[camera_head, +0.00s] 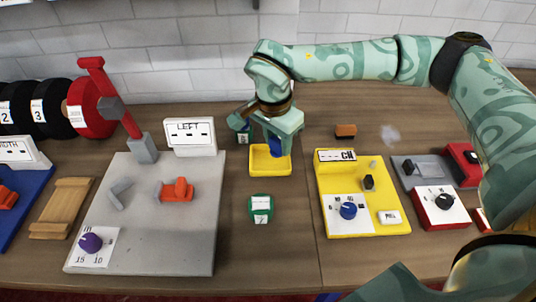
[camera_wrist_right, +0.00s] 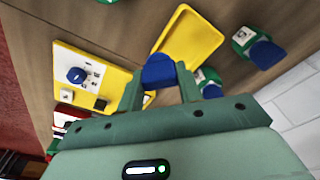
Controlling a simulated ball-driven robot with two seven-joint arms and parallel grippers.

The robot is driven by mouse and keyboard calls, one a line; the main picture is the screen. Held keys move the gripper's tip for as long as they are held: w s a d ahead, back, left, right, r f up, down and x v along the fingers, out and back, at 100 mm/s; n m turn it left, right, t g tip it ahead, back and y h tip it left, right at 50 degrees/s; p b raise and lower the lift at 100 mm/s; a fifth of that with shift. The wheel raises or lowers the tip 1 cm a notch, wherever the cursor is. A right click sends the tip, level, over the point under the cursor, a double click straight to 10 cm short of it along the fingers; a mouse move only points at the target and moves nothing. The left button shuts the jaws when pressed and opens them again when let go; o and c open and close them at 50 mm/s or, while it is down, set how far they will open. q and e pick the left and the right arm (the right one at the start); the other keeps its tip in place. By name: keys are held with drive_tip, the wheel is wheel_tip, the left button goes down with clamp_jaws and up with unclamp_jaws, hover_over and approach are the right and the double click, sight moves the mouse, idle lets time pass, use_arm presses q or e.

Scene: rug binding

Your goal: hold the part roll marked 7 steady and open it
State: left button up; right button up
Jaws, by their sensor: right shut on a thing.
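The part roll marked 7 (camera_head: 261,208) is a green roll with a white label, standing on the bench in front of a yellow tray (camera_head: 270,171). No blue part shows on it. My right gripper (camera_head: 273,142) is over the tray, behind the roll and apart from it. It is shut on a blue piece (camera_head: 276,147). The blue piece also shows between the fingers in the right wrist view (camera_wrist_right: 158,70). I cannot tell whether the piece touches the tray. My left gripper is not in view.
A green roll (camera_head: 243,135) stands behind the tray; the wrist view shows green rolls with blue ends (camera_wrist_right: 262,50). A grey board (camera_head: 140,235) lies left, a yellow panel (camera_head: 375,222) right. A brown block (camera_head: 346,130) lies behind. Bench around the marked roll is clear.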

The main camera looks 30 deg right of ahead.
drive_tip(key=b, duration=0.2)
hover_over(271, 160)
drive_tip(key=f, duration=0.6)
drive_tip(key=shift+s+a, duration=0.3)
wheel_tip(271, 160, down, 4)
drive_tip(key=shift+w+r+b, duration=0.15)
drive_tip(key=shift+r+b, duration=0.1)
drive_tip(key=shift+b, duration=0.4)
drive_tip(key=shift+d, duration=0.1)
drive_tip(key=shift+r, duration=0.1)
drive_tip(key=o, duration=1.1)
